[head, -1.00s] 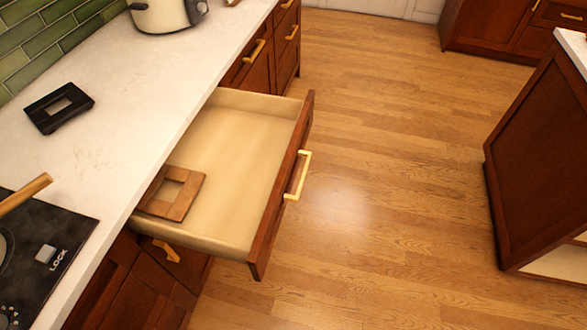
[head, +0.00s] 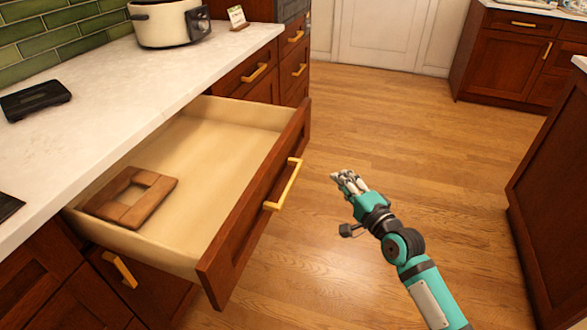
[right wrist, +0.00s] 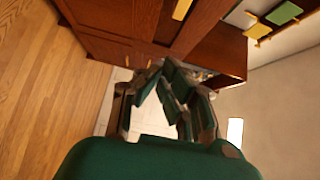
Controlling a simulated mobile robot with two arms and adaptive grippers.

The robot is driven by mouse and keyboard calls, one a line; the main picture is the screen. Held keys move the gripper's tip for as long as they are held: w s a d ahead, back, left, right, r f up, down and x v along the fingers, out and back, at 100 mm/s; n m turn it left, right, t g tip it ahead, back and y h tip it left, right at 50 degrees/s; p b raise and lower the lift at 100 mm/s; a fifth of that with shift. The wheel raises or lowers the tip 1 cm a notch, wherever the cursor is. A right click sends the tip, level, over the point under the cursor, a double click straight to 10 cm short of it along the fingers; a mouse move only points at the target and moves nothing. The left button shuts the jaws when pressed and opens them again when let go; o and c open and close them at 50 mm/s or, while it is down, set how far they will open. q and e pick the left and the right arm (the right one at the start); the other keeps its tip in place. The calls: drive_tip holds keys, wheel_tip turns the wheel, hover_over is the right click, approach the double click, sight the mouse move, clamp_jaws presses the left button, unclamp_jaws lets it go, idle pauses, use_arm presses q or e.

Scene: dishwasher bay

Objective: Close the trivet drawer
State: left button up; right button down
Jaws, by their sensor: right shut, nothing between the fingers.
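The trivet drawer (head: 255,215) stands pulled out from under the counter, with a dark red wooden front and a brass handle (head: 284,185). A square wooden trivet (head: 128,212) with an open middle lies flat in its near left part. My right gripper (head: 347,181) is shut and empty. In the head view it is over the floor, to the right of the drawer handle and apart from it. In the right wrist view its fingers (right wrist: 172,98) show close together, pointing toward cabinet fronts. My left gripper is not in view.
The white counter (head: 100,110) runs along the left, with a cream cooker (head: 165,24), a small card stand (head: 237,17) and a black trivet-like item (head: 35,100) on it. A dark cabinet (head: 555,190) stands at the right. The wooden floor (head: 400,120) between is clear.

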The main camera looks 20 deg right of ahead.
drive_tip(key=b, duration=0.1)
approach(297, 145)
drive_tip(key=w+d, duration=0.3)
drive_tip(key=w, duration=0.1)
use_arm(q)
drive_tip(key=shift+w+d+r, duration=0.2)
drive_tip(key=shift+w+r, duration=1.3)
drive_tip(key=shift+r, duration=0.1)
use_arm(e)
drive_tip(key=shift+w+a+f, duration=0.1)
drive_tip(key=shift+w+a, duration=0.3)
drive_tip(key=shift+a, duration=0.45)
drive_tip(key=shift+w+a+f, duration=0.1)
drive_tip(key=shift+w+a, duration=0.25)
drive_tip(key=shift+a, duration=0.55)
drive_tip(key=shift+a, duration=0.15)
